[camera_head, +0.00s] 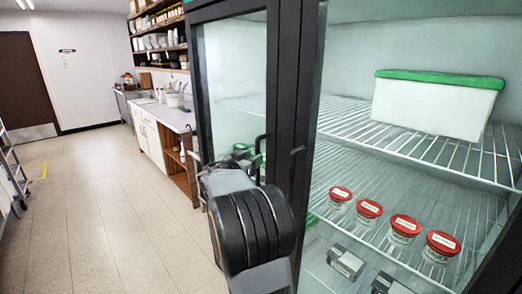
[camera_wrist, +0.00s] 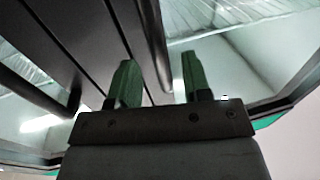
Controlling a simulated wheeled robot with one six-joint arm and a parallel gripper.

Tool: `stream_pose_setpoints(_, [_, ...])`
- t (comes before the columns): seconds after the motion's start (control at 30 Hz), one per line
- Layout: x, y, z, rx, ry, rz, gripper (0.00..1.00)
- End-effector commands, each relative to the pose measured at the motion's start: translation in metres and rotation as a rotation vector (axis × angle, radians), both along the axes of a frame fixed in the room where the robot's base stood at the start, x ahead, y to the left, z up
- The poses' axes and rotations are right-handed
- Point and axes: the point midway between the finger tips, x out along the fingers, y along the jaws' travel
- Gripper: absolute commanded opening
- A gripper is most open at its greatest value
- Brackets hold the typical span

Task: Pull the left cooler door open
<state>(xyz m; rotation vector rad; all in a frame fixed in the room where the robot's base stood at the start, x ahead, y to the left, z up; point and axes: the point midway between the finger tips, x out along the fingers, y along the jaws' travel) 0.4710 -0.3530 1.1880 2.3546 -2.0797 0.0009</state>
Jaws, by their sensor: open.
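The left cooler door (camera_head: 285,60) is a glass panel in a black frame and looks shut. A dark bar handle (camera_head: 262,140) shows on it just above my wrist. In the wrist view, my gripper (camera_wrist: 158,80) is open, with its two green fingertips apart. A dark handle bar (camera_wrist: 153,35) runs down to the gap between the fingertips; I cannot tell whether it touches either one. Another dark handle (camera_wrist: 68,98) lies to the left. In the head view my wrist hides the fingertips and the lower door.
Right of the door frame, wire shelves hold a white bin with a green lid (camera_head: 438,97) and several red-lidded tubs (camera_head: 405,228). A counter (camera_head: 170,115) stands beyond the cooler at left. The floor (camera_head: 100,200) at left is clear; a ladder (camera_head: 12,170) stands at the far left.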

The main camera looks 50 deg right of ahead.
Motion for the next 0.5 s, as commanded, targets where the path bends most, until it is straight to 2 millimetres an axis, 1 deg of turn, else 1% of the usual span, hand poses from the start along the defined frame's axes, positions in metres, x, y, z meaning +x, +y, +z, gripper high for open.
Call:
stream_pose_setpoints(0.03, [0.001,-0.010,0.003,0.001,0.002,-0.003,0.44])
stream_pose_setpoints(0.2, [0.004,-0.033,0.002,0.001,0.002,-0.001,0.44])
stream_pose_setpoints(0.33, [0.005,-0.044,0.001,0.001,0.000,-0.001,0.44])
stream_pose_setpoints(0.5, [0.007,-0.051,0.000,0.001,0.000,0.001,0.44])
